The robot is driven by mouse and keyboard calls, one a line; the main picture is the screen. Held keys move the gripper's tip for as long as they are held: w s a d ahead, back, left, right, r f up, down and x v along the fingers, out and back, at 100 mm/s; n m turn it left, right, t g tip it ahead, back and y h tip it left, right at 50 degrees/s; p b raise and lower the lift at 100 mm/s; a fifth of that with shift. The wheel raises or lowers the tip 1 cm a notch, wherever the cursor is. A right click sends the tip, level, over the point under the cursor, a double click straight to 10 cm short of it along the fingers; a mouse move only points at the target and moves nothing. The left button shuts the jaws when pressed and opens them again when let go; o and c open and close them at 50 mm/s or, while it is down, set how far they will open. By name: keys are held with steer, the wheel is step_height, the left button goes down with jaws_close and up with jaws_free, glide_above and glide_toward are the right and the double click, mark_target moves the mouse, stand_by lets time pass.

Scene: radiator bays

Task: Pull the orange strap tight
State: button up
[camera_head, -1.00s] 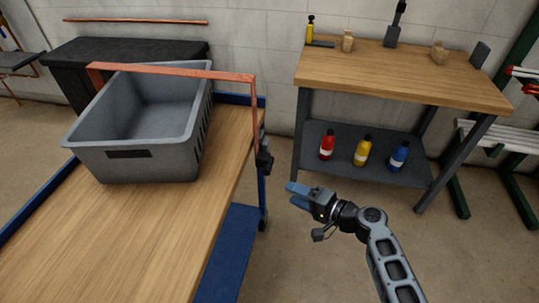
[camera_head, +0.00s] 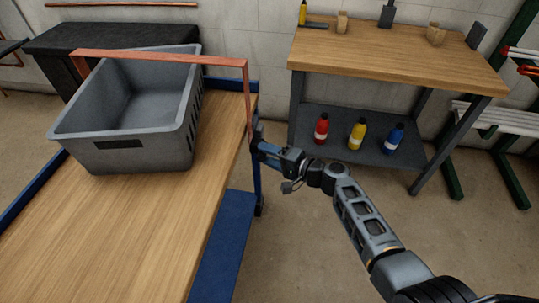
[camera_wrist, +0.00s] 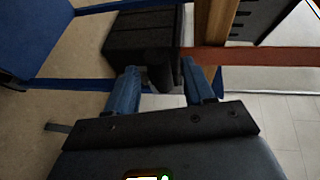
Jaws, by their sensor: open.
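The orange strap (camera_head: 165,58) crosses over the grey crate (camera_head: 125,158) and drops down the table's right side; it also shows in the wrist view (camera_wrist: 265,56). A black buckle (camera_wrist: 145,38) sits on the strap at the table's side, mostly hidden by my gripper in the head view. My gripper (camera_head: 262,150) is at the buckle. In the wrist view its two blue fingers (camera_wrist: 162,80) are apart, one on each side of a dark tab (camera_wrist: 161,76) that juts from the buckle. I cannot tell whether they touch it.
The crate stands on a wooden-topped cart (camera_head: 120,240) with a blue frame and a blue lower shelf (camera_head: 222,250). A workbench (camera_head: 400,65) stands at the right, with red, yellow and blue bottles on its lower shelf. The floor between them is clear.

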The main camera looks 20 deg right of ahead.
jaws_close()
stand_by(0.4)
steer(key=shift+f, duration=0.1)
